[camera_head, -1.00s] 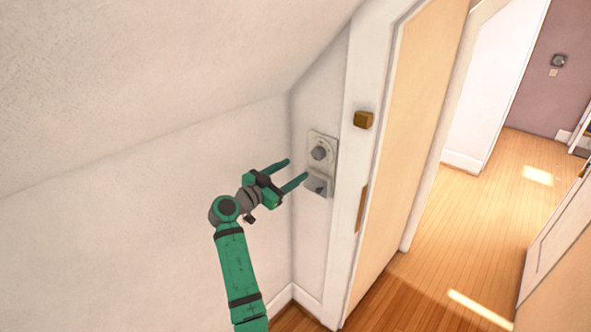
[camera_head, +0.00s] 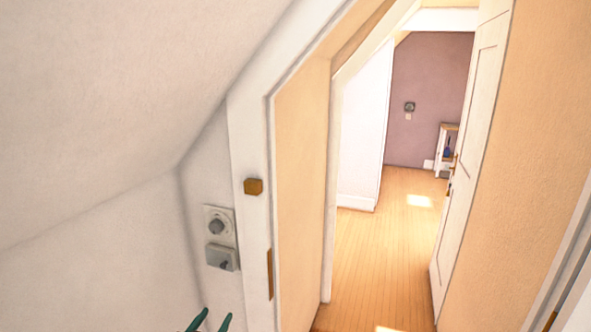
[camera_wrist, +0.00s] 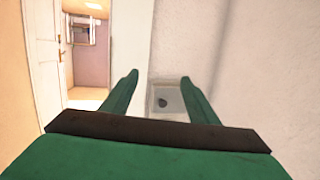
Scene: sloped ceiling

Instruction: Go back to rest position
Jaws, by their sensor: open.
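My gripper (camera_head: 211,321) shows only as two green fingertips at the bottom edge of the head view, below the wall switches; the rest of the arm is out of that view. In the wrist view my gripper (camera_wrist: 158,85) has its two green fingers spread apart with nothing between them. A grey rotary knob switch (camera_head: 217,226) is on the narrow wall at the left of the door frame. A grey switch box (camera_head: 222,258) sits right under it. A switch plate with a dark knob (camera_wrist: 165,101) shows beyond the fingers in the wrist view. The fingers look apart from it.
The doorway opens onto a wooden floor (camera_head: 385,250). An open white door (camera_head: 470,140) stands at the right. The sloped ceiling (camera_head: 100,90) is at upper left.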

